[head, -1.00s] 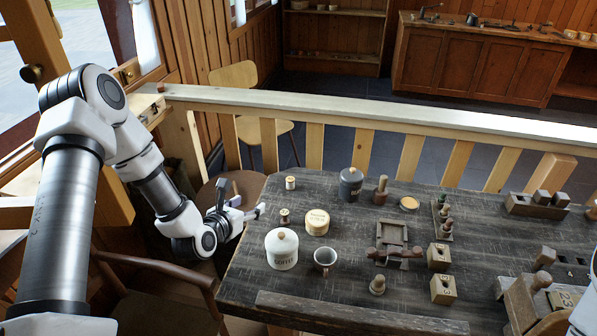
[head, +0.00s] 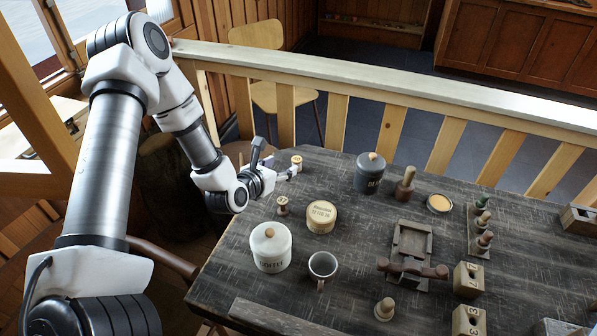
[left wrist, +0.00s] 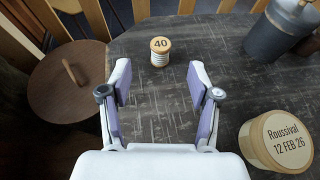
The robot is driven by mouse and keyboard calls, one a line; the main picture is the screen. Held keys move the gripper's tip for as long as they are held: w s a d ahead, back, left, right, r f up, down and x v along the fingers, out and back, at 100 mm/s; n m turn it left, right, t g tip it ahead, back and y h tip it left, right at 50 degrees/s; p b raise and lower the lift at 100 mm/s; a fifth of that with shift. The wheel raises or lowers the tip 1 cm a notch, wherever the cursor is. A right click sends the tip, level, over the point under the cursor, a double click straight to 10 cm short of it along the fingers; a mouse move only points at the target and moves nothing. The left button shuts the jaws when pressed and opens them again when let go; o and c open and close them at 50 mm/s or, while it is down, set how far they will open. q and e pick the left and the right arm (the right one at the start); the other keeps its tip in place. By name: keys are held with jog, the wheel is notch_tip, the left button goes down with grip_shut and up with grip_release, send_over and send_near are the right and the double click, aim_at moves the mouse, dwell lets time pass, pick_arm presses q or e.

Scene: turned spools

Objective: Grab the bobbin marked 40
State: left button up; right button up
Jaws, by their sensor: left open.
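The bobbin marked 40 stands upright near the table's far left edge, pale with a wooden top, in the head view (head: 297,161). In the left wrist view the bobbin (left wrist: 160,52) shows its number, just beyond the fingertips and centred between them. My left gripper (head: 291,173) is open and empty, low over the table edge and close to the bobbin without enclosing it. Its two fingers are spread apart in the left wrist view (left wrist: 160,80). My right gripper is not in view.
A darker spool (head: 283,206), a round labelled box (head: 321,217), a white lidded jar (head: 270,247) and a mug (head: 322,267) stand nearer. A dark grey canister (head: 369,174) stands right of the bobbin. A wooden railing (head: 400,92) runs behind the table (head: 345,225).

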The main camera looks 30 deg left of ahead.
aim_at(294, 163)
pick_arm(q)
jog(key=shift+w+f+b, duration=0.2)
jog(key=shift+f+b, duration=0.15)
jog(key=shift+f, duration=0.6)
jog(key=shift+w+f, duration=0.25)
jog(key=shift+w, duration=0.05)
jog(key=b+x, duration=0.1)
jog(key=x, duration=0.6)
jog(key=shift+w+d+r, duration=0.1)
jog(key=shift+w+r, duration=0.05)
jog(key=shift+w, duration=0.1)
jog(key=shift+s+r, duration=0.1)
jog(key=shift+s, duration=0.05)
jog(key=shift+c, duration=1.1)
jog(key=c, duration=0.7)
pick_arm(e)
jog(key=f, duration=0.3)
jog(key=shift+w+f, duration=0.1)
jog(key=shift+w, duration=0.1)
